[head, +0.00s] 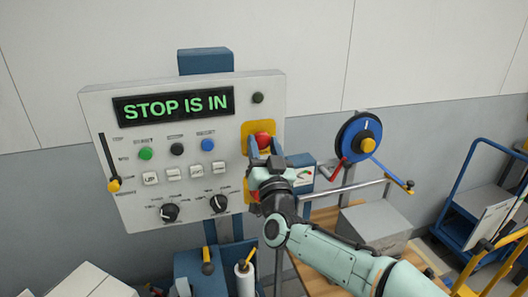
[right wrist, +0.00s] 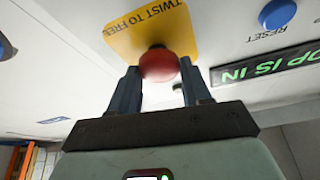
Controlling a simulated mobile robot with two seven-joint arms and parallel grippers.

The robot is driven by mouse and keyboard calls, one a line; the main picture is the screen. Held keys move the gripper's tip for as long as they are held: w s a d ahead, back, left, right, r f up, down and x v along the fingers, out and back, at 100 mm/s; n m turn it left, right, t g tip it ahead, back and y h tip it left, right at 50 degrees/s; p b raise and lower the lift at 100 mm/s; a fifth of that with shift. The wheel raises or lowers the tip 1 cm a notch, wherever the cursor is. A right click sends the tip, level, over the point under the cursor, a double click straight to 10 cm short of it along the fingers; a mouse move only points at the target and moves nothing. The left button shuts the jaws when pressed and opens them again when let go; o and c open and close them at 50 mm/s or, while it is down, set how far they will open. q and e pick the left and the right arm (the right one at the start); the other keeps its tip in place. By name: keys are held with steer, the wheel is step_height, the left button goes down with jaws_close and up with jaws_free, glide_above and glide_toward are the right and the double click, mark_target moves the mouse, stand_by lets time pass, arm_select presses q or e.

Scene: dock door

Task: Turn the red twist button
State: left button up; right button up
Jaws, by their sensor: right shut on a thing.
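The red twist button (head: 263,141) sits on a yellow plate (head: 249,130) at the right side of a white control panel (head: 100,130). In the right wrist view the red button (right wrist: 159,65) lies between my gripper's two fingers, and its yellow plate (right wrist: 130,35) reads "TWIST TO FREE". My right gripper (head: 265,152) is at the button from below and is shut on it. It fills the lower part of the right wrist view (right wrist: 160,88). The panel's display (head: 173,105) reads "STOP IS IN" in green. My left gripper is not in view.
Green (head: 145,154), black (head: 177,149) and blue (head: 208,144) buttons, white switches and two black knobs (head: 169,212) share the panel. A lever with a yellow knob (head: 114,184) is at its left. A blue reel (head: 359,137) with a crank stands right; a blue cart (head: 470,205) is farther right.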

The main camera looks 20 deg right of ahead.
steer(key=m+h, duration=0.1)
steer(key=m, duration=0.2)
steer(key=shift+m+g+h+b, duration=0.3)
steer(key=shift+h+b, duration=0.1)
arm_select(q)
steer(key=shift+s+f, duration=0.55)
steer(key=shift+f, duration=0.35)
arm_select(e)
steer(key=shift+a+m+g+h, duration=0.1)
steer(key=shift+m+g+h, duration=0.25)
steer(key=shift+m, duration=0.65)
steer(key=shift+m+g+h, duration=0.15)
steer(key=shift+m+h, duration=0.4)
steer(key=shift+m, duration=0.45)
steer(key=o, duration=1)
steer(key=shift+o, duration=0.2)
